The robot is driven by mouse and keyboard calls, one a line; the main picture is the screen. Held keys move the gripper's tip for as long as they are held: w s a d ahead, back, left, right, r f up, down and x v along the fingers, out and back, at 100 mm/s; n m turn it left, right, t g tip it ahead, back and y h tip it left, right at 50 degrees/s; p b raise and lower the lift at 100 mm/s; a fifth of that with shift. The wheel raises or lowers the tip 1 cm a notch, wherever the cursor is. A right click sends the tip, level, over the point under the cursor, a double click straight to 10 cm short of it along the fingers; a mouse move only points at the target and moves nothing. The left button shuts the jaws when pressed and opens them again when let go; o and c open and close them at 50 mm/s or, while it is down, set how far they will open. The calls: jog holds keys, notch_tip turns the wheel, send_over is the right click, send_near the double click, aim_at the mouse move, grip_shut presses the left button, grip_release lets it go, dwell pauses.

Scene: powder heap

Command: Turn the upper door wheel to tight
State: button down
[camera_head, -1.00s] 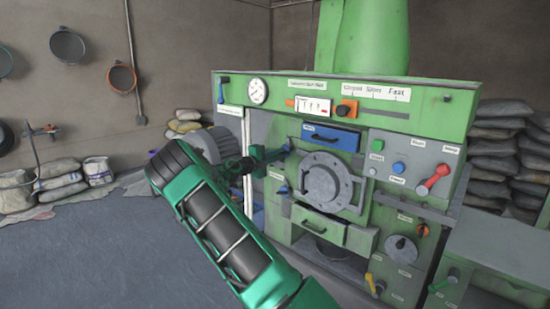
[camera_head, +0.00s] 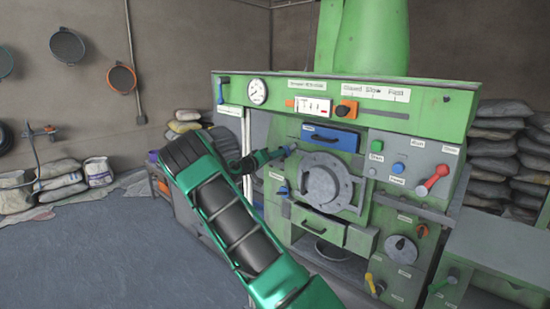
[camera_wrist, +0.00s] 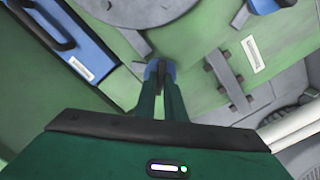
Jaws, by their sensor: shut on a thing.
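The upper door wheel (camera_wrist: 152,68) is small and blue, beside the upper left edge of the round grey door (camera_head: 323,186). It is mostly hidden by my fingers. My gripper (camera_wrist: 159,82) is shut on it; in the head view my gripper (camera_head: 284,152) reaches it from the left. A second blue wheel (camera_head: 283,191) sits lower on the door's left side, and part of it shows at the top right of the wrist view (camera_wrist: 265,4). The wheel's exact turn angle cannot be read.
A blue drawer (camera_head: 330,138) with a dark handle is just above the door, close to my gripper. A green drawer (camera_head: 318,225) is below. A red lever (camera_head: 433,180) and coloured buttons are to the right. Open floor (camera_head: 110,250) lies to the left.

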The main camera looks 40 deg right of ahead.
jog(key=shift+a+f+m, duration=0.1)
jog(key=shift+f+m, duration=0.1)
jog(key=shift+m, duration=1.85)
jog(key=shift+f+m, duration=0.15)
jog(key=shift+m, duration=1.9)
jog(key=shift+w, duration=0.1)
jog(key=c, duration=1.8)
grip_release()
jog(key=shift+c, duration=0.2)
jog(key=shift+r, duration=0.15)
jog(key=a, duration=1)
jog(key=shift+s+a, duration=0.35)
jog(key=shift+s, duration=0.05)
